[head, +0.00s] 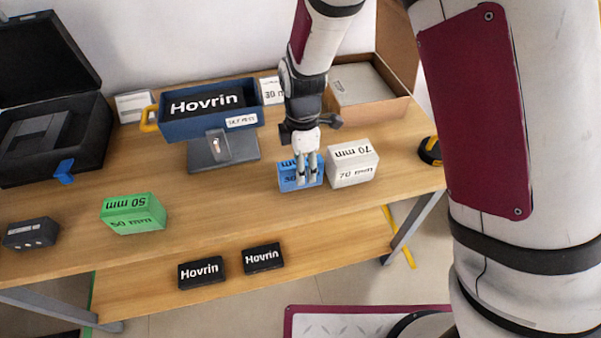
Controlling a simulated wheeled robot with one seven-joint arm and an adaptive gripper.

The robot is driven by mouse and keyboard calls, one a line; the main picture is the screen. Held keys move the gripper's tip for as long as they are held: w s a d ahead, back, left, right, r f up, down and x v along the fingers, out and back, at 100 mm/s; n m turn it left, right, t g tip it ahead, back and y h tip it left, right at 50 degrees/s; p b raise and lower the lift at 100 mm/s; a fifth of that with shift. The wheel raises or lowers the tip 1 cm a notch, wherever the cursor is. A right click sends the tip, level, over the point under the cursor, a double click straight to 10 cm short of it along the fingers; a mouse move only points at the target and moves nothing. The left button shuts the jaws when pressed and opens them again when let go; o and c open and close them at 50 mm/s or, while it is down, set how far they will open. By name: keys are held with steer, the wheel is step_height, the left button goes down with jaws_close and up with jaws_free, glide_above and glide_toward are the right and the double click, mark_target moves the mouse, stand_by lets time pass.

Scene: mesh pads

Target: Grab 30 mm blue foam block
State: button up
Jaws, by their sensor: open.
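The blue foam block (287,180) sits on the wooden table towards the right, with part of a "30" marking on its front face. My gripper (307,172) is over the block, its fingers pointing down in front of the block and hiding its middle and right part. The fingers look slightly apart. I cannot tell from this view whether they touch the block or straddle it.
A white 70 mm block (353,165) stands right beside the blue block. Behind are a blue Hovrin bin (185,127), a grey stand (235,158) and a cardboard box (378,108). A green 50 mm block (133,214) lies left. The table between is clear.

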step_height(320, 180, down, 4)
steer(key=shift+a+f, duration=0.1)
steer(key=shift+a, duration=0.05)
steer(key=shift+c, duration=0.5)
steer(key=c, duration=0.9)
steer(key=shift+r, duration=0.2)
